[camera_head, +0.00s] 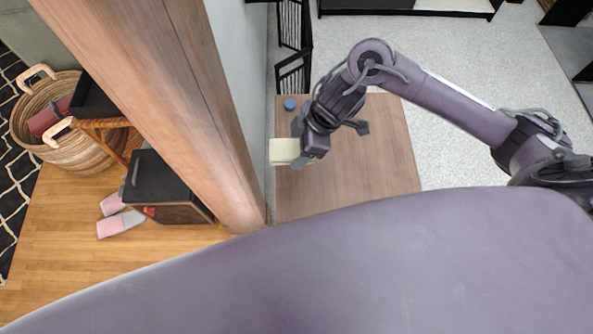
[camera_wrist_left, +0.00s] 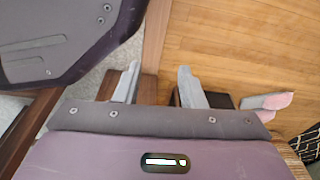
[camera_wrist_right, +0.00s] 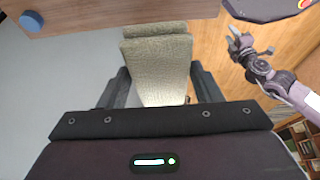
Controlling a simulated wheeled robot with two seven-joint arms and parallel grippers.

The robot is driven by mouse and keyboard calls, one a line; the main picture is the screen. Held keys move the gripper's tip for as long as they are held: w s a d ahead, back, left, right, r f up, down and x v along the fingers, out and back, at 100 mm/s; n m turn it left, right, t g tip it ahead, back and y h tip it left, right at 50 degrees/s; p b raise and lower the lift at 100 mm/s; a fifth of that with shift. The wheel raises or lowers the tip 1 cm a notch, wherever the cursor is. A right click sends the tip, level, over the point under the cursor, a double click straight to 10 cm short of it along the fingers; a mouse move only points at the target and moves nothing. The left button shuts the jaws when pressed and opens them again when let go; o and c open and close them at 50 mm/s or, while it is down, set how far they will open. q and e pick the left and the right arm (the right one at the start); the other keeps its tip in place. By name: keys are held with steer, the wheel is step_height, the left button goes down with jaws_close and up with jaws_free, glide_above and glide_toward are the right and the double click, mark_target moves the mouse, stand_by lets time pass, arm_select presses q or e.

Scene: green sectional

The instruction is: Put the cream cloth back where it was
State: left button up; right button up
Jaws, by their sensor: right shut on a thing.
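The cream cloth (camera_head: 284,151) is at the left edge of the wooden table, partly hidden by my right gripper (camera_head: 300,153). In the right wrist view the folded cloth (camera_wrist_right: 160,68) lies between the two dark fingers of my right gripper (camera_wrist_right: 160,85), which is shut on it. The cloth reaches past the table edge there. My left gripper (camera_wrist_left: 158,85) is open and empty in the left wrist view, above the floor. The head view does not show the left gripper.
The wooden table (camera_head: 350,165) is mostly bare, with a small round blue object (camera_head: 290,104) near its far left corner. A wooden post (camera_head: 165,90) and wall stand left of it. A basket (camera_head: 70,135), dark box (camera_head: 160,188) and slippers (camera_head: 120,222) are farther left.

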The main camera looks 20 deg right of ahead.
steer(key=b, duration=0.2)
glide_above(293, 180)
steer(key=d, duration=0.2)
step_height(293, 180, down, 8)
steer(key=f, duration=0.3)
steer(key=shift+s+a+f+b, duration=0.2)
steer(key=shift+a+f+b, duration=0.1)
steer(key=shift+b, duration=0.1)
arm_select(q)
steer(key=w+d+r+b, duration=0.1)
steer(key=w+d+r, duration=0.1)
steer(key=w+r, duration=0.4)
steer(key=shift+w+d+r, duration=0.3)
steer(key=shift+d+r, duration=0.1)
steer(key=shift+r, duration=0.55)
arm_select(e)
steer(key=shift+f, duration=1.9)
steer(key=shift+f, duration=0.15)
steer(key=o, duration=0.6)
steer(key=shift+o, duration=1.4)
arm_select(q)
steer(key=shift+r, duration=0.1)
